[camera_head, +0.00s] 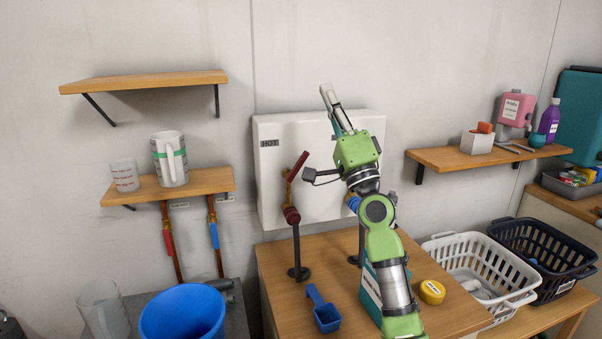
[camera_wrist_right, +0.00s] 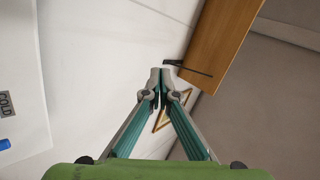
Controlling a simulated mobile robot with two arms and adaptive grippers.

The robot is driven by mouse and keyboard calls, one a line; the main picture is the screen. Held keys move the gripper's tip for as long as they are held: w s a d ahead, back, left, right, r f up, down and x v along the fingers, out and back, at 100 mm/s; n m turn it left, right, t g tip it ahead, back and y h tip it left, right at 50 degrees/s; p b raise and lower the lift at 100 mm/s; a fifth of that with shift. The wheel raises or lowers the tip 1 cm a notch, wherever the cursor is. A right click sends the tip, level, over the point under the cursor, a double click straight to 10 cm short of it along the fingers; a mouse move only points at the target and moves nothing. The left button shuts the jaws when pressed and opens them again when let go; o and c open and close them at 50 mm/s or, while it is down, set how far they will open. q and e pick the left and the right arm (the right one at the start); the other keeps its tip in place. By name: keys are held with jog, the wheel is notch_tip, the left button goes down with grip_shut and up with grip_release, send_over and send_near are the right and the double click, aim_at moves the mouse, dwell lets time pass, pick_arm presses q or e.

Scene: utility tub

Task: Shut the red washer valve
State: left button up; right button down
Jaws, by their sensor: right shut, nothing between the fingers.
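The red valve lever (camera_head: 298,166) is in the head view, in front of the left part of the white wall panel (camera_head: 284,205), below a label reading HOT. The lever slants up to the right, on top of a dark upright pipe (camera_head: 296,245) with a brass and red fitting. My right gripper (camera_head: 326,90) is raised above and to the right of the lever, apart from it, near the panel's top edge. Its fingers are together and empty, as the right wrist view (camera_wrist_right: 160,74) also shows. My left gripper is in neither view.
A blue valve part (camera_head: 353,202) is mostly hidden behind my right arm. A blue scoop (camera_head: 322,311) and yellow tape roll (camera_head: 432,291) lie on the wooden table (camera_head: 285,262). Wooden shelves flank the panel; the right shelf (camera_head: 470,158) holds bottles. A blue bucket (camera_head: 185,312) stands front left.

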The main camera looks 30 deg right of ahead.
jog(key=w+a+f+n+g+y+b, duration=0.1)
jog(key=a+f+n+g+y, duration=0.2)
jog(key=n, duration=0.5)
jog(key=w+a+f+n+y+b, duration=0.1)
jog(key=a+f+n+y, duration=0.15)
jog(key=f+n, duration=0.35)
jog(key=n+g+h+b, duration=0.2)
jog(key=n+g+h, duration=0.15)
jog(key=n, duration=0.95)
send_near(300, 159)
jog(key=a+r, duration=0.3)
jog(key=a, duration=0.1)
jog(key=r+p+x, duration=0.1)
jog(key=p+x, duration=0.2)
jog(key=x, duration=0.6)
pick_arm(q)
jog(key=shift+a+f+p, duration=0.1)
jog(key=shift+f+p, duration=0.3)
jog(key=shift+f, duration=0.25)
pick_arm(e)
jog(key=shift+y, duration=0.4)
jog(key=d+f, duration=0.3)
jog(key=shift+s+d, duration=0.1)
jog(key=shift+s, duration=0.3)
